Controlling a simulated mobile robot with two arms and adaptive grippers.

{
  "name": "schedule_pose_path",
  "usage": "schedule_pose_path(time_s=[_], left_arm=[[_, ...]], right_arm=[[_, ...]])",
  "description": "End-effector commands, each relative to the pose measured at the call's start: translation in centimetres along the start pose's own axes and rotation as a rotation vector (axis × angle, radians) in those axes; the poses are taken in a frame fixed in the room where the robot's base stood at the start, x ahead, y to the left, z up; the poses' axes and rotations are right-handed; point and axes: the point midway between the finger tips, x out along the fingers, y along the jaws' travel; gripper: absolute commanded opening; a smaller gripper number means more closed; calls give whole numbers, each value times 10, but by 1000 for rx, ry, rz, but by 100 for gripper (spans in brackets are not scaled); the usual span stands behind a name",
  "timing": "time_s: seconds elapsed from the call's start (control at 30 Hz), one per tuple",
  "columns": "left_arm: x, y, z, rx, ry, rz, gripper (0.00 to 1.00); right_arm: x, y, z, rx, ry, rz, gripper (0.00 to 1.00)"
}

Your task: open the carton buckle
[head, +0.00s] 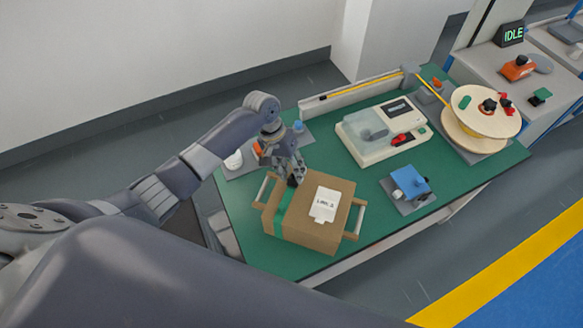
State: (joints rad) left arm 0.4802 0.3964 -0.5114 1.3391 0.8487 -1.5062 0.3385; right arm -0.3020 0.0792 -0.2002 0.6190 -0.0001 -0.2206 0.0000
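A brown carton (312,229) with a white label (324,205) on top sits on the green table. It has a pale handle at each side, and a green band (283,205) runs down its left part. My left gripper (295,176) points down at the carton's upper left top edge, above the band. A small dark piece shows at its fingertips; I cannot tell whether it is the buckle or part of the fingers. Contact and finger opening are too small to judge. My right gripper is not in view.
A small grey tray stands behind my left gripper.

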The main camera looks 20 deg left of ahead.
Motion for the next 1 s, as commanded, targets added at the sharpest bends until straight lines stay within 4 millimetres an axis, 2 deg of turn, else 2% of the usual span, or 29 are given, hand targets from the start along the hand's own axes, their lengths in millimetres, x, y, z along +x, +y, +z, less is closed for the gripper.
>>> schedule_pose_path(time_s=[0.2, 0.37, 0.73, 1.0], left_arm=[[1, 0, 0, 0, 0, 0, 34], [1, 0, 0, 0, 0, 0, 1], [0, 1, -3, -10, -31, 3, 1], [0, 3, -11, -53, -167, 8, 0]], right_arm=[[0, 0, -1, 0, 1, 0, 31], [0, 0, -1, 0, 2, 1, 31], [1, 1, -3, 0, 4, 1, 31], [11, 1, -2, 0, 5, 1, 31]])
